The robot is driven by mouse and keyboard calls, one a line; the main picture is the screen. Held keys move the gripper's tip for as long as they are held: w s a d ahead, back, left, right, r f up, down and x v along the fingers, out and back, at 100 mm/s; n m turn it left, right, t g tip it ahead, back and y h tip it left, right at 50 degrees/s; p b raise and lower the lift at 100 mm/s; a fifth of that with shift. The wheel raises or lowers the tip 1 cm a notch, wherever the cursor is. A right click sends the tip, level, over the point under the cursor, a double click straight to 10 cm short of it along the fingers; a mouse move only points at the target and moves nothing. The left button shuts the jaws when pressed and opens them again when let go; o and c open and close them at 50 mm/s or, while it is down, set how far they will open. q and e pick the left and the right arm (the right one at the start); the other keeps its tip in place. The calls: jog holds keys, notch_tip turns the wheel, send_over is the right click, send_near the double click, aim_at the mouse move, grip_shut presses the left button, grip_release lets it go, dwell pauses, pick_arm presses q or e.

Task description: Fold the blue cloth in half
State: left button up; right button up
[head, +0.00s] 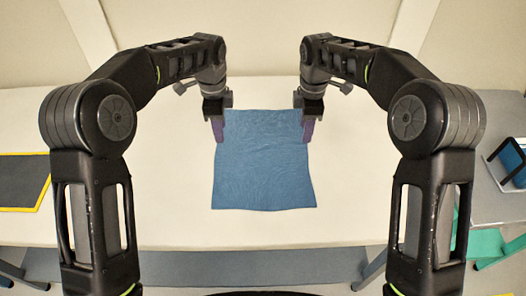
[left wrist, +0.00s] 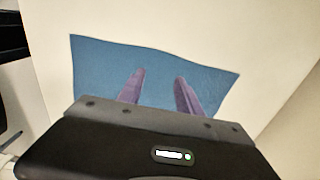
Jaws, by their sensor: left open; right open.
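The blue cloth (head: 262,170) lies spread flat on the pale table, roughly square with slightly wavy edges. My left gripper (head: 219,132) is at its far left corner, with purple fingers pointing down. My right gripper (head: 307,132) is at its far right corner in the same pose. In the left wrist view, the left gripper's two fingers (left wrist: 158,90) stand apart over the cloth (left wrist: 155,62), with nothing between them but cloth behind. Whether the fingertips touch the cloth cannot be told. Part of the cloth's far corners is hidden by the grippers.
The pale table (head: 170,205) is bare around the cloth. A dark panel with a yellow edge (head: 22,182) is at the left. A grey surface with a dark-framed object (head: 510,160) is at the right. A pale wall stands behind the table.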

aim_at(223, 152)
pick_arm(q)
jog(key=shift+f, duration=4)
pick_arm(e)
jog(key=shift+f, duration=3.95)
pick_arm(q)
jog(key=shift+f, duration=0.1)
pick_arm(e)
jog(key=shift+f, duration=0.15)
pick_arm(q)
jog(key=shift+c, duration=0.5)
pick_arm(e)
jog(key=shift+c, duration=0.5)
pick_arm(q)
grip_shut()
pick_arm(e)
grip_shut()
